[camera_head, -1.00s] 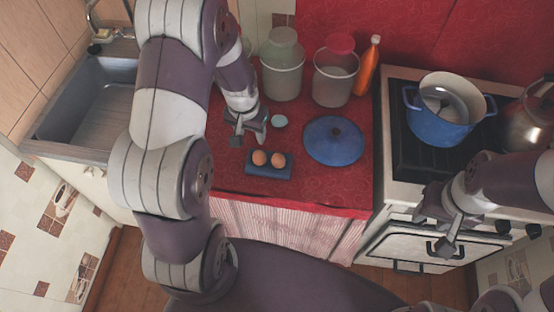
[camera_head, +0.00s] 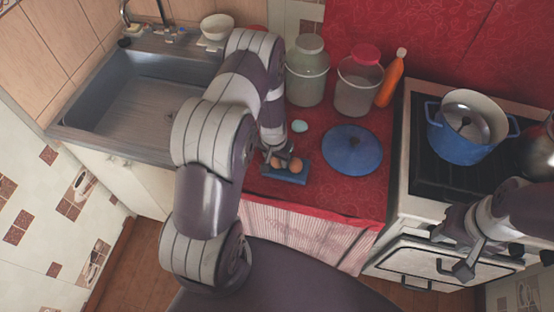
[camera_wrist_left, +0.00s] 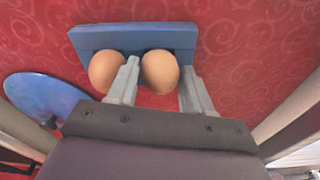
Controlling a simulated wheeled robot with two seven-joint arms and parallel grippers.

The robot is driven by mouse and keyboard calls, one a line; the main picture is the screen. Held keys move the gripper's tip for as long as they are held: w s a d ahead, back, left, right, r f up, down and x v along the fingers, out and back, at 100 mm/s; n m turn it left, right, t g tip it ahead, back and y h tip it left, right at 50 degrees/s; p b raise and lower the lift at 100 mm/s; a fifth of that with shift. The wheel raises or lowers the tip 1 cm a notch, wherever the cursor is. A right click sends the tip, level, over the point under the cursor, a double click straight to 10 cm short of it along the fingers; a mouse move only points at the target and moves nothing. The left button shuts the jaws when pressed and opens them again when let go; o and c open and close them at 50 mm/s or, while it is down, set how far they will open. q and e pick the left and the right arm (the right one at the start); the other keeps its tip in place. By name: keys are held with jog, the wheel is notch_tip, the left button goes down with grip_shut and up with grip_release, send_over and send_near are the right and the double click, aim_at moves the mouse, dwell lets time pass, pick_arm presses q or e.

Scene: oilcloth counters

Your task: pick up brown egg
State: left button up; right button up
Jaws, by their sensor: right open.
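Two brown eggs sit in a blue holder (camera_head: 288,178) on the red counter. My left gripper (camera_head: 275,160) is down at the holder, open. In the left wrist view, one brown egg (camera_wrist_left: 160,72) lies between its fingers (camera_wrist_left: 160,88), with a visible gap to the right finger. The other brown egg (camera_wrist_left: 105,70) is outside, beside the left finger, which partly covers it. In the head view the free egg (camera_head: 296,165) is on the right, and the gripper partly hides the left egg (camera_head: 277,163). My right gripper (camera_head: 456,256) is open and empty before the stove.
A blue lid (camera_head: 352,150) lies right of the holder, and a small pale round item (camera_head: 299,126) behind it. Two canisters (camera_head: 307,75) and an orange bottle (camera_head: 391,80) stand at the back. A blue pot (camera_head: 465,135) is on the stove; the sink (camera_head: 140,100) is left.

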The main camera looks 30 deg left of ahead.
pick_arm(q)
jog(key=shift+c, duration=1.2)
jog(key=shift+r, duration=0.15)
